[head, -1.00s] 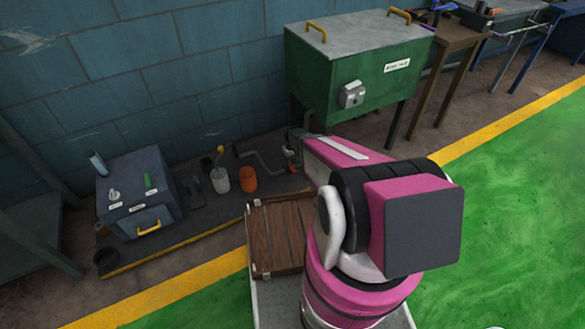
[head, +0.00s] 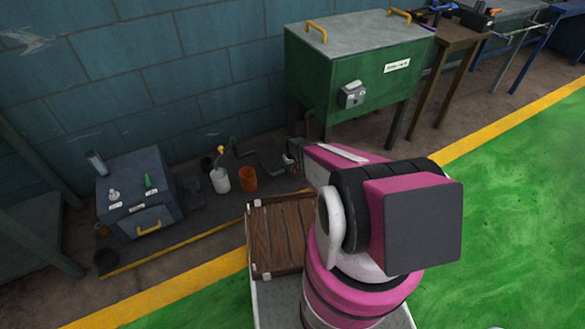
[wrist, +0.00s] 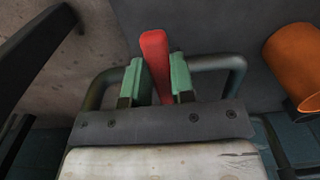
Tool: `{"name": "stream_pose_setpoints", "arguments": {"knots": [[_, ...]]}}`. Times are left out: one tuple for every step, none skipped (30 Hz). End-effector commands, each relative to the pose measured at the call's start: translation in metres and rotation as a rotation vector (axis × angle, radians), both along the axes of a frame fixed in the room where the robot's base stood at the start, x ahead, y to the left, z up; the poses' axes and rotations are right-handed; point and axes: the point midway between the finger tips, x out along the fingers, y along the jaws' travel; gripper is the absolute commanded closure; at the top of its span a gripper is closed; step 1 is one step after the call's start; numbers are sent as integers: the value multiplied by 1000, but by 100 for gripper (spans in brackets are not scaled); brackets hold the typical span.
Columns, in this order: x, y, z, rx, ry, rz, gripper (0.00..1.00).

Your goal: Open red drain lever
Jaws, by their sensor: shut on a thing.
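The red drain lever (wrist: 154,45) shows in the wrist view as a red bar standing up between two green fingertips. My gripper (wrist: 158,80) is shut on it, with one fingertip on each side. The lever's lower end is hidden behind the gripper's front plate. In the head view, my gripper (head: 292,160) is low in front of the green tank (head: 350,85), at the right end of a dark bent pipe (head: 262,160). The lever cannot be made out there.
An orange cup (head: 248,179) and a white container (head: 220,180) stand left of my gripper; the cup also shows in the wrist view (wrist: 297,62). A dark blue box (head: 140,190) stands farther left. A wooden slatted crate (head: 278,235) is near my arm.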

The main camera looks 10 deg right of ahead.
Motion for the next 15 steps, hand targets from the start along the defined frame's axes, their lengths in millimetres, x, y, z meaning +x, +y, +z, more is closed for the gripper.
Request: {"name": "stream_pose_setpoints", "arguments": {"knots": [[0, 0, 0, 0, 0, -3, 100], [0, 0, 0, 0, 0, -6, 100], [0, 1, 0, 0, 0, -12, 100], [0, 1, 0, 0, 0, -17, 100], [0, 1, 0, 0, 0, -25, 100], [0, 2, 0, 0, 0, -38, 100], [-1, 3, 0, 0, 0, -48, 100], [-1, 3, 0, 0, 0, -61, 100], [-1, 4, 0, 0, 0, -81, 100], [-1, 5, 1, 0, 0, -98, 100], [-1, 6, 1, 0, 0, -116, 100], [-1, 7, 1, 0, 0, -144, 100], [-2, 8, 1, 0, 0, -167, 100], [-2, 9, 1, 0, 0, -191, 100], [-2, 11, 1, 0, 0, -224, 100]]}}
